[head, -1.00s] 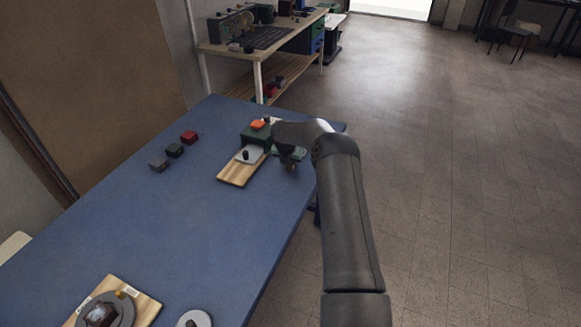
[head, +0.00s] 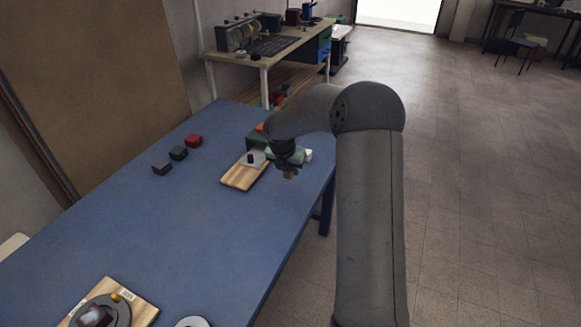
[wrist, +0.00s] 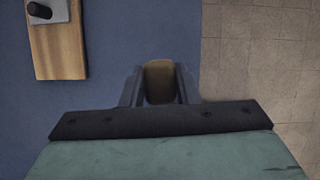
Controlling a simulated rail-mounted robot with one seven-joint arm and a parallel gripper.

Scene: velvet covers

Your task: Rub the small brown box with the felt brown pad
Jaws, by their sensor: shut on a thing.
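My gripper (head: 287,170) is shut on a brown pad, held over the near-right edge of the blue table (head: 150,230). In the wrist view the brown pad (wrist: 159,82) sits between the two fingers, above blue tabletop close to the floor edge. In the head view only a small tan bit of the pad (head: 289,174) shows below the gripper. A small dark brown box (head: 293,17) stands on the far workbench; I cannot tell whether it is the task's box. No other brown box is clear on the blue table.
A wooden board (head: 243,177) with a grey plate and black knob lies left of my gripper. Grey, green and red (head: 193,140) blocks sit further left. A round device on a board (head: 105,305) is at the near end. The table's middle is clear.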

